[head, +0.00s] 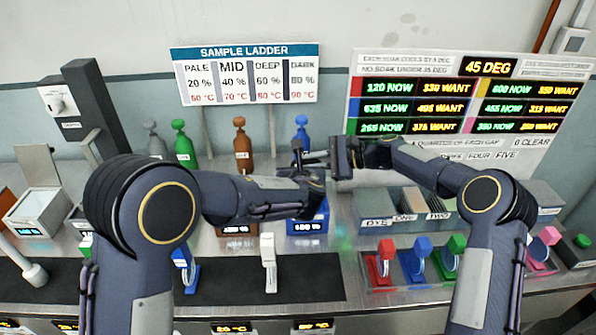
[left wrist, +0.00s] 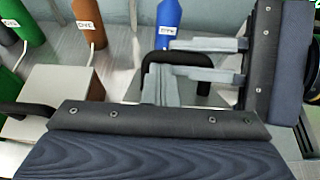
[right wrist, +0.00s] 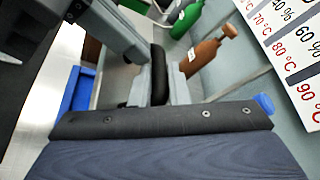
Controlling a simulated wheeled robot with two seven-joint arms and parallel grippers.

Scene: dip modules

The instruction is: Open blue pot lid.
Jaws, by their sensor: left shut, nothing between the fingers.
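The blue pot (head: 307,222) stands on the bench at the middle of the head view, partly behind my left gripper. It shows at the left of the right wrist view (right wrist: 80,92). A black arched handle (right wrist: 158,75) stands over it; most of the lid is hidden.
Brown (head: 242,150), green (head: 183,145) and blue (head: 301,135) bottles stand behind. A brown pot (head: 236,229) is left of the blue pot. A white tap-like lever (head: 268,255) stands in front; several coloured levers are at the right. The two grippers are very close together.

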